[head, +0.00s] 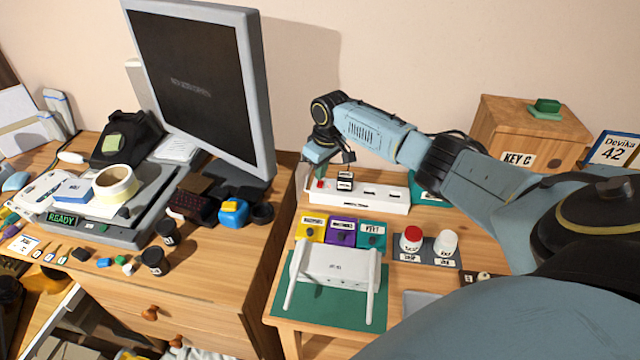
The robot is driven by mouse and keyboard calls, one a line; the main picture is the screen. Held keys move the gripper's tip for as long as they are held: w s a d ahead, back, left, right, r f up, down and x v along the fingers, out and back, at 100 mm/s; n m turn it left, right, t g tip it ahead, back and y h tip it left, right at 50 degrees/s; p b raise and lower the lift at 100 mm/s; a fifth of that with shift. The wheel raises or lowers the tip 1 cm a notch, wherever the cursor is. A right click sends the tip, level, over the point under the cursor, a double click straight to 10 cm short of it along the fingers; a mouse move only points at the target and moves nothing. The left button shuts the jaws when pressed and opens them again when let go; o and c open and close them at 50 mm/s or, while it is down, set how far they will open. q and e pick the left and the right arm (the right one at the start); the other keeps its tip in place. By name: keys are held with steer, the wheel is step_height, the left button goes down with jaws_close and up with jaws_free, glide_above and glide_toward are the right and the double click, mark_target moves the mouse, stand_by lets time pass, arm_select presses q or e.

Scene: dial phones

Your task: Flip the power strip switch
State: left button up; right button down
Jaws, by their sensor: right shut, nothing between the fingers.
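A white power strip (372,194) lies toward the back of the right-hand table in the head view. A small red switch (320,183) shows at its left end. A black plug or adapter (345,180) sits on the strip beside the switch. My right gripper (316,172) is shut and empty, just above the strip's left end, close to the red switch. I cannot tell whether it touches the switch, nor which way the switch is set. My left gripper is not in view.
A white router (335,268) stands on a green mat (300,307) in front of the strip. Yellow, purple and teal labelled blocks (341,231) stand between them. Red-capped and white-capped jars (411,239) are to the right. A wooden key box (528,135) and a monitor (200,85) flank the area.

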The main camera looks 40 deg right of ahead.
mark_target(321, 182)
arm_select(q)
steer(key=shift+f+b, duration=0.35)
arm_select(e)
steer(key=shift+s+f, duration=0.1)
steer(key=shift+f, duration=0.65)
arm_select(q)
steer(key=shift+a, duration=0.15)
